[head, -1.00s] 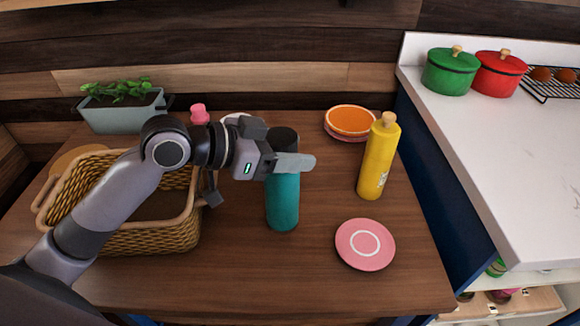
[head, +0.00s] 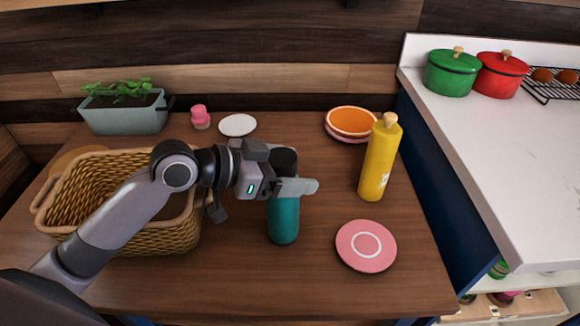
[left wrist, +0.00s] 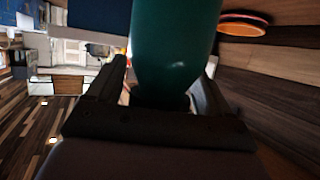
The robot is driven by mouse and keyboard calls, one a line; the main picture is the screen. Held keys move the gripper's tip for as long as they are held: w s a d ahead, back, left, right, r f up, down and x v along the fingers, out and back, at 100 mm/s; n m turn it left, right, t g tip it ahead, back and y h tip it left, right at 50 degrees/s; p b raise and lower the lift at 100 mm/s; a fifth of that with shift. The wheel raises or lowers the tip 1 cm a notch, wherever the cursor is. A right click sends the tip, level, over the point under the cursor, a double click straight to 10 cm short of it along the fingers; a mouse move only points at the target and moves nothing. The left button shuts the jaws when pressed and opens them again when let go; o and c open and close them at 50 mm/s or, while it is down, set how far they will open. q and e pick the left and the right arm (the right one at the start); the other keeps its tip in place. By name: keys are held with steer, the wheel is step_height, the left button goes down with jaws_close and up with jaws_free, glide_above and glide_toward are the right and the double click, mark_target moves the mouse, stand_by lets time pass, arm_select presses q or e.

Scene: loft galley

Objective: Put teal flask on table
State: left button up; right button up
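The teal flask (head: 284,222), with a dark cap, is upright over the wooden table (head: 300,285), right of the wicker basket. My left gripper (head: 290,185) is shut around its upper part, just below the cap. In the left wrist view the flask (left wrist: 175,50) fills the space between the two fingers (left wrist: 160,85). The flask's base is low over the tabletop; I cannot tell whether it touches. My right gripper is not in view.
A wicker basket (head: 150,240) stands at left, a pink plate (head: 366,258) and yellow bottle (head: 379,160) at right. Orange bowls (head: 350,122), a white saucer (head: 238,125), a pink item (head: 200,118) and a planter (head: 125,115) are at the back. The front table is clear.

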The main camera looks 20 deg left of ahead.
arm_select(q)
steer(key=shift+r, duration=0.15)
steer(key=b+v, duration=0.1)
steer(key=v, duration=1.1)
steer(key=shift+r, duration=0.1)
